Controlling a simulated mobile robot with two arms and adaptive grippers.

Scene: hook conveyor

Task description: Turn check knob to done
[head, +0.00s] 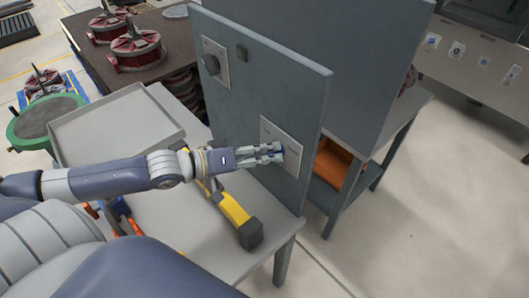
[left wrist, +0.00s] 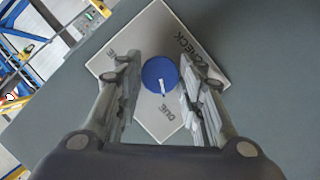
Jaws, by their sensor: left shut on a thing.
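The check knob (left wrist: 160,75) is a round blue knob on a pale square plate (left wrist: 150,122), marked CHECK at the upper right. The word DUE shows below the knob, and another word at the left is partly hidden by a finger. The knob's white mark points down toward DUE. In the head view the plate (head: 296,140) is on the lower part of a grey upright panel (head: 285,85). My left gripper (head: 278,153) is shut on the knob, one finger on each side, and it also shows in the left wrist view (left wrist: 159,90). My right gripper is out of view.
A dark knob (head: 211,64) on another plate and a small green square are higher on the panel. A grey tray (head: 75,129) and a yellow and black tool (head: 236,213) are on the table below. An orange bin (head: 331,166) is behind the panel.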

